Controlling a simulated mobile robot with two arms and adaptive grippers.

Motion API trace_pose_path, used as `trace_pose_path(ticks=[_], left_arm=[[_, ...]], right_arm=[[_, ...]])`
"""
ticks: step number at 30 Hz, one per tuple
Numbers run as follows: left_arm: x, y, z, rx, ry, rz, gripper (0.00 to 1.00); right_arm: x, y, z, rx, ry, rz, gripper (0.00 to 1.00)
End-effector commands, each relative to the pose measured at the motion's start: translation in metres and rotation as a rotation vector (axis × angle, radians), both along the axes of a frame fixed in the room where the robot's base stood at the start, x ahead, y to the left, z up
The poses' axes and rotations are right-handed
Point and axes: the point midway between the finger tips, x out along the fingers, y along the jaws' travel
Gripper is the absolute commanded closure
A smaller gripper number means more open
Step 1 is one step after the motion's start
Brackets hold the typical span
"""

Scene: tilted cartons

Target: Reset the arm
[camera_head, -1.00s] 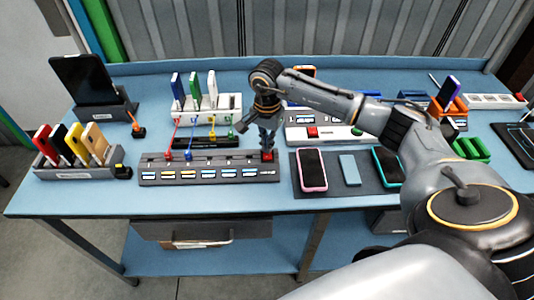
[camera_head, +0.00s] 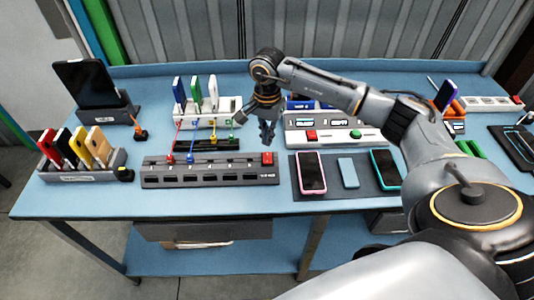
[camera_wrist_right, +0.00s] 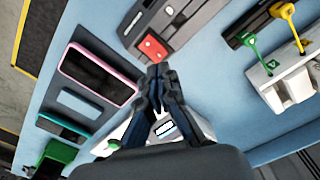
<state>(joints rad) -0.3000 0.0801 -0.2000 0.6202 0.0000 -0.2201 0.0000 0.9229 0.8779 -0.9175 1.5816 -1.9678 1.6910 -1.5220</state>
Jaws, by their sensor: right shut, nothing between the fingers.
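My right gripper (camera_head: 268,138) is shut and empty. It hangs fingers-down above the blue table, just behind the red switch (camera_head: 267,158) at the right end of a dark grey strip (camera_head: 210,180). In the right wrist view, the closed fingertips (camera_wrist_right: 160,75) are close to the red switch (camera_wrist_right: 150,47) in the picture, and they look apart from it. The windows along the strip are dark. My left gripper is in no view.
A dark mat (camera_head: 326,187) with phones lies right of the strip. A white device (camera_head: 308,122) with red and green buttons stands behind it. Phone racks (camera_head: 80,174) and a tablet stand (camera_head: 108,112) are at left. The front table edge (camera_head: 180,207) is clear.

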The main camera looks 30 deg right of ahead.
Motion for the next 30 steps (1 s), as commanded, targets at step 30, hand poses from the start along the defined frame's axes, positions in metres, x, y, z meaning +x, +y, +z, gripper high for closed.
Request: trace_pose_path(ticks=[30], left_arm=[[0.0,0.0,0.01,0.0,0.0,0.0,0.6]], right_arm=[[-0.001,0.073,0.004,0.229,-0.043,-0.015,1.0]])
